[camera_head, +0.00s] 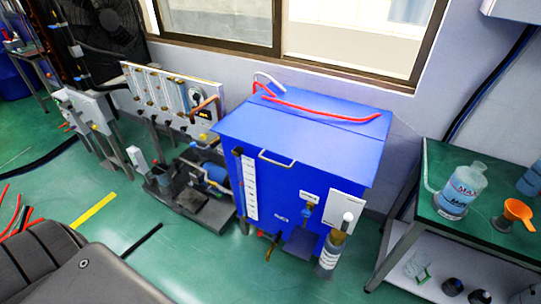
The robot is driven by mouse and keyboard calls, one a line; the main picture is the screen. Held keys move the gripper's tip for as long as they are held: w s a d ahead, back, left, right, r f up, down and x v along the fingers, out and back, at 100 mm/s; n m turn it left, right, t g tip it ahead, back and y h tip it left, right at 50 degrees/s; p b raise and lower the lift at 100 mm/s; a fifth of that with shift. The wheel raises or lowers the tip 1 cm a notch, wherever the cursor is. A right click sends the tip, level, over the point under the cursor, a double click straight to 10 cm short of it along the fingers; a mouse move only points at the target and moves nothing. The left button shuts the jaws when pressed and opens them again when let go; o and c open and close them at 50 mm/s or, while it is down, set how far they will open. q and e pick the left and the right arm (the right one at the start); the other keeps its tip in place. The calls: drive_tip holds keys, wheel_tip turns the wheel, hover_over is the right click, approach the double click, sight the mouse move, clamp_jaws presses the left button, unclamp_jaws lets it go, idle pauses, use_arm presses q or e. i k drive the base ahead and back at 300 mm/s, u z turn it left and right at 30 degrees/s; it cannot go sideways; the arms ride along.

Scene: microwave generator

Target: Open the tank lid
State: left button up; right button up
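The blue tank (268,195) stands in the middle of the head view, below the window. Its flat blue lid (300,130) lies closed on top. A light metal handle (277,159) sits at the lid's front edge. A red hose (320,113) and a pale curved pipe lie along the lid's rear part. Neither of my grippers shows in this view, so their distance from the lid cannot be seen.
A green-topped table (455,237) with a wash bottle (459,190) and an orange funnel (517,212) stands right of the tank. A pump unit (192,187) and a gauge panel (172,98) stand left. Green floor in front is partly clear.

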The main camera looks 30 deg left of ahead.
sight(354, 158)
drive_tip(key=k, duration=0.6)
drive_tip(key=u, duration=0.45)
drive_tip(key=i, duration=0.4)
drive_tip(key=u, duration=1)
drive_tip(key=i, duration=0.45)
drive_tip(key=u, duration=0.4)
